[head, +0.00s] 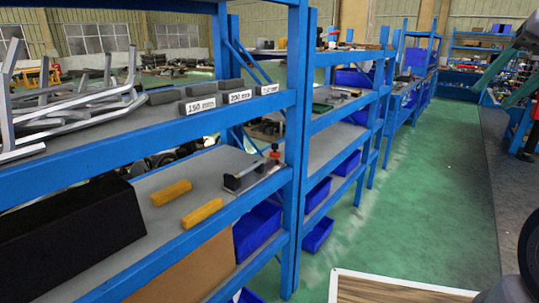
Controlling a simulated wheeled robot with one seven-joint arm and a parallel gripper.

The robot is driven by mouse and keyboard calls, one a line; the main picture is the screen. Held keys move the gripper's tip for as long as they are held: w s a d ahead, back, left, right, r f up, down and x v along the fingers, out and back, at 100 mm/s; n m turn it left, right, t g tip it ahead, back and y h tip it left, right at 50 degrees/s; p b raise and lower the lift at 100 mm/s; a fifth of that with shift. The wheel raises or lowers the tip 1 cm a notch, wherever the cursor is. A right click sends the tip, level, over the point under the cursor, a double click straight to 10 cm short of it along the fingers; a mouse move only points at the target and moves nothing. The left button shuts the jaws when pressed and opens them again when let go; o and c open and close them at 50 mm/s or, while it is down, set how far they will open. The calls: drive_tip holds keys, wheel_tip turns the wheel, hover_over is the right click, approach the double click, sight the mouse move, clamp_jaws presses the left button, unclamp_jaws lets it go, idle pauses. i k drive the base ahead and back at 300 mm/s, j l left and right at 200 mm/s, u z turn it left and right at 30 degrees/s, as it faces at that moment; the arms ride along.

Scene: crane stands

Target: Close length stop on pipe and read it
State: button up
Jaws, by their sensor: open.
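On the lower shelf (150,232) of the near blue rack lies a small metal fixture with a grey block and a plate (250,174). A red-topped knob (275,150) stands at its far end. It may be the length stop; whether it is open or closed is too small to tell. Two short yellow bars (170,192) (202,213) lie to its left, apart from it; either may be the pipe, but I cannot tell. No scale reading is legible. My gripper is not in view.
Dark blocks with labels reading about 150 mm (200,106) and 200 mm (240,97) sit on the upper shelf, near bent metal frames (75,100). A black box (65,236) fills the lower shelf's left. Green floor (440,190) is clear right of the racks.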

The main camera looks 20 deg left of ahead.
sight(274, 154)
drive_tip(key=i+l, duration=0.15)
drive_tip(key=i, duration=0.25)
drive_tip(key=i+l, duration=0.15)
drive_tip(key=i, duration=0.3)
drive_tip(key=i+l+u, duration=0.3)
drive_tip(key=i, duration=0.35)
drive_tip(key=i+l+u, duration=0.3)
drive_tip(key=i+l, duration=0.2)
drive_tip(key=i+u, duration=0.1)
drive_tip(key=u, duration=1.55)
